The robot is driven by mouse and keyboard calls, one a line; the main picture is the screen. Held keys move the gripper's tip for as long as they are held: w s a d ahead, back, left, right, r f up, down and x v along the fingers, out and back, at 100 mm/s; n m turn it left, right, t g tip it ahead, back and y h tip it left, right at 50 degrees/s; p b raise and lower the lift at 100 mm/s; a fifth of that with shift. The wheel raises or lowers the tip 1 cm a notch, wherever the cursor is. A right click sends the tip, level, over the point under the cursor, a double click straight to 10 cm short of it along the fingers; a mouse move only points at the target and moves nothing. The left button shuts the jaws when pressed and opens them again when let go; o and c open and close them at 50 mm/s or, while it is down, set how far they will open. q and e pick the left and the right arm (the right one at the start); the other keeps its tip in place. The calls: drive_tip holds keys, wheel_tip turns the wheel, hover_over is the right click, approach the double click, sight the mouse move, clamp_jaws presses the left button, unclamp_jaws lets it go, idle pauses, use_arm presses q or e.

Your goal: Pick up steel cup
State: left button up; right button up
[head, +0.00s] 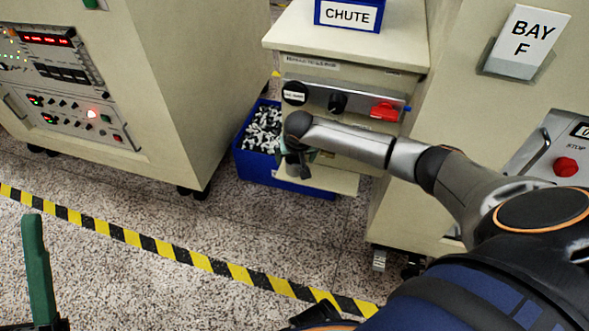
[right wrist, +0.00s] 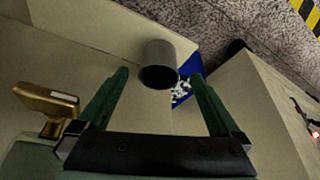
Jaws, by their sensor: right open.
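The steel cup (right wrist: 158,65) is a grey cylinder with a dark open mouth, seen in the right wrist view against a beige panel. My right gripper (right wrist: 161,80) is open, with its green fingers to either side of the cup in that picture. Whether the cup lies fully between the fingers or a little beyond them, I cannot tell. In the head view my right gripper (head: 299,163) is in front of the chute cabinet, mostly behind my own wrist, and the cup is hidden. Of my left gripper (head: 38,270), a green finger shows at the lower left.
The beige chute cabinet (head: 345,40) has a red switch (head: 385,111) and knobs. A blue bin (head: 283,180) of small pieces stands at its foot. A brass handle (right wrist: 45,100) is close left of my right fingers. Speckled floor is free in front.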

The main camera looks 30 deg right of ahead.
sight(295, 161)
drive_tip(key=b+x, duration=0.3)
drive_tip(key=x, duration=0.2)
drive_tip(key=shift+w+d+b, duration=0.2)
drive_tip(key=shift+w+b, duration=0.05)
drive_tip(key=shift+b, duration=0.1)
drive_tip(key=shift+r, duration=0.1)
drive_tip(key=shift+c, duration=0.2)
drive_tip(key=c, duration=1.4)
drive_tip(key=shift+r, duration=0.1)
drive_tip(key=shift+c, duration=0.2)
